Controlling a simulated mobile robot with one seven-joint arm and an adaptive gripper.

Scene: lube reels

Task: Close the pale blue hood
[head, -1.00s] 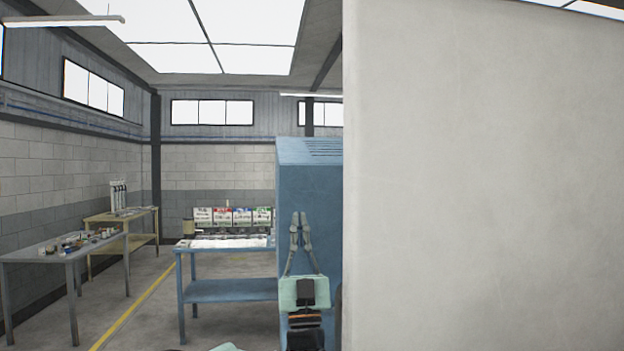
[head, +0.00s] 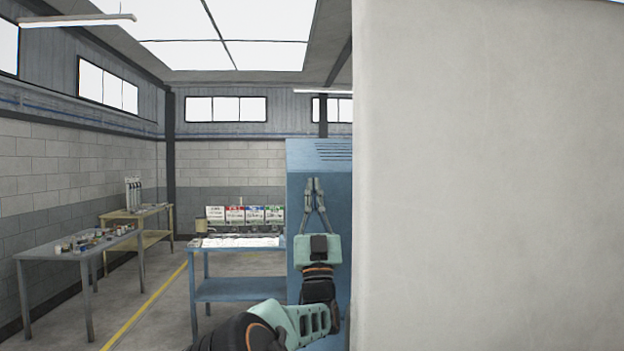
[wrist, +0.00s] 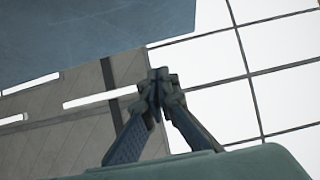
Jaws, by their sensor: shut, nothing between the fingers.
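No part in the head view can be clearly told as the pale blue hood. A blue-grey panel (wrist: 100,30) fills the upper left of the wrist view, above my fingertips; it may be the hood, but I cannot tell. My gripper (head: 314,181) is shut and empty, pointing up in front of a blue cabinet (head: 330,160) with vent slots in the head view. In the wrist view my gripper (wrist: 158,76) has its tips together, apart from the panel in the picture. A large off-white surface (head: 490,180) hides everything on the right.
A blue table (head: 238,290) with coloured boxes (head: 245,214) behind its top stands left of the cabinet. A grey table (head: 75,250) with small items and a tan bench (head: 150,213) stand along the left wall. Floor with a yellow line (head: 150,305) lies open between.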

